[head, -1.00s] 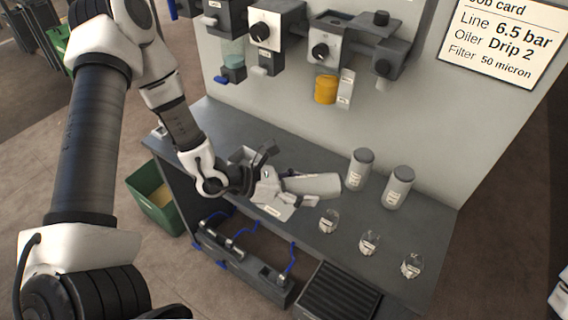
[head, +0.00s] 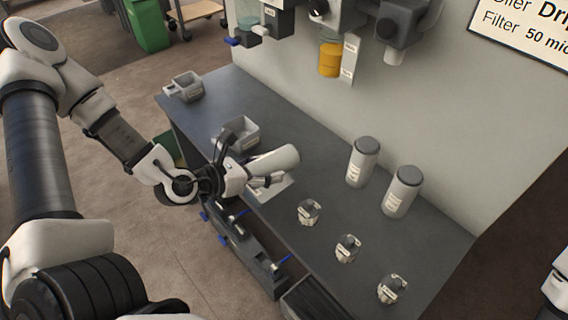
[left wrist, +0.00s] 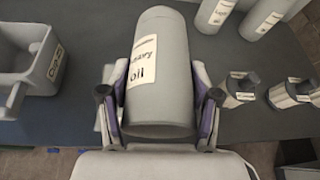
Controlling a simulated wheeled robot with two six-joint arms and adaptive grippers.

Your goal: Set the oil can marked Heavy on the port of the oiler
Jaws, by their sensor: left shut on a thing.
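My left gripper (head: 256,177) is shut on a grey cylindrical oil can (head: 274,162) and holds it tilted above the front part of the bench. In the left wrist view the can (left wrist: 160,92) sits between both fingers, and its label reads "Heavy" and "Oil". An amber bowl (head: 330,60), apparently the oiler's, hangs under the wall-mounted air units. The upper units are cut off by the frame's top, and I cannot make out the oiler's port. My right gripper is not in view.
Two other grey cans (head: 362,162) (head: 403,190) stand on the bench (head: 310,175) near the wall. Three small faceted pieces (head: 308,212) (head: 347,248) (head: 392,290) sit nearer the front edge. Grey boxes (head: 240,135) (head: 184,88) stand at left. The bench below the amber bowl is clear.

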